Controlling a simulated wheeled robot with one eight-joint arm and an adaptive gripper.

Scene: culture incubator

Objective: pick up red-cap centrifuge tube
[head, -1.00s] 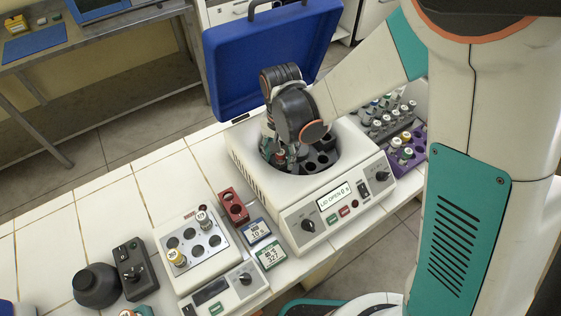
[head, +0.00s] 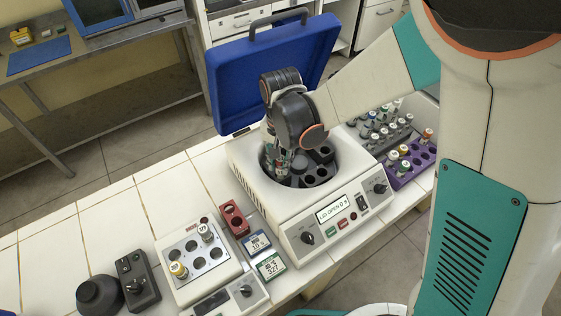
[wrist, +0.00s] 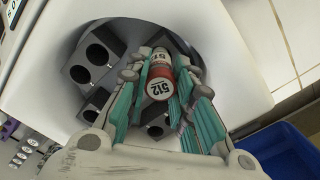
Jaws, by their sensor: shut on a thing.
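The red-cap centrifuge tube (wrist: 159,82) shows in the wrist view between my fingers, its pale cap top marked 512 and a red band around it. My gripper (wrist: 166,72) is shut on it, with the teal finger pads on either side. In the head view my gripper (head: 281,160) reaches down into the open bowl of the centrifuge (head: 335,203). The tube cannot be made out clearly there behind the fingers. Its lower end is hidden, so I cannot tell whether it is still in its rotor hole.
The rotor (wrist: 88,72) has several dark, empty holes. The blue lid (head: 262,75) stands open behind the bowl. A purple rack (head: 412,170) with capped tubes is to the right. A heating block (head: 198,262) and a red rack (head: 234,218) stand to the left.

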